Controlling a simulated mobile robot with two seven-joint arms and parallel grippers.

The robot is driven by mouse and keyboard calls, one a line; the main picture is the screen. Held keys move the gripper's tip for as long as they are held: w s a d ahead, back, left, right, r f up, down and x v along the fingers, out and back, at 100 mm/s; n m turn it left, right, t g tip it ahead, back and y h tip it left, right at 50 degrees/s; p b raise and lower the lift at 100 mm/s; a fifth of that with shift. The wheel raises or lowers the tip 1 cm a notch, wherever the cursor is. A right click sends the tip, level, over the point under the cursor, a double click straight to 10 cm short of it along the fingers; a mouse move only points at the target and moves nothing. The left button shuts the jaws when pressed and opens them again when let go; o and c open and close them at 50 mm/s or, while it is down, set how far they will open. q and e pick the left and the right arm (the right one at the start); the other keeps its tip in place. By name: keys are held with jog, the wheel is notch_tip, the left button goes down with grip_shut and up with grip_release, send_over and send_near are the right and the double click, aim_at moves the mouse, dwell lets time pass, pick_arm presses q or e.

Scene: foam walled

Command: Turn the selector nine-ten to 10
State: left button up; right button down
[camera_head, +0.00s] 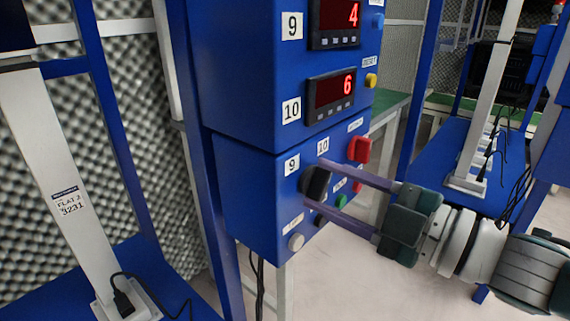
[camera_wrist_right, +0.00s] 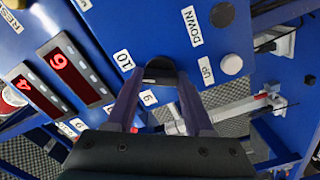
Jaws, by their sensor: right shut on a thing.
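The selector nine-ten is a black knob (camera_head: 315,182) on the lower blue panel, beside a "9" label (camera_head: 292,164) and a "10" label (camera_head: 323,145). My right gripper (camera_head: 317,184) comes from the right, its two purple fingers shut on the knob. My left gripper is not in view.
Displays above read 4 (camera_head: 335,17) and 6 (camera_head: 330,93). Close to the knob are a red control (camera_head: 359,149), a green button (camera_head: 341,201) and a white button (camera_head: 296,242). A blue frame with a pale post (camera_head: 55,190) stands at left.

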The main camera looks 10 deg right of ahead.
dwell(0.4)
jog(key=shift+c, duration=1.4)
grip_release()
jog(key=shift+s, duration=0.1)
jog(key=shift+s+d, duration=0.3)
jog(key=p+v, duration=0.1)
jog(key=v, duration=0.8)
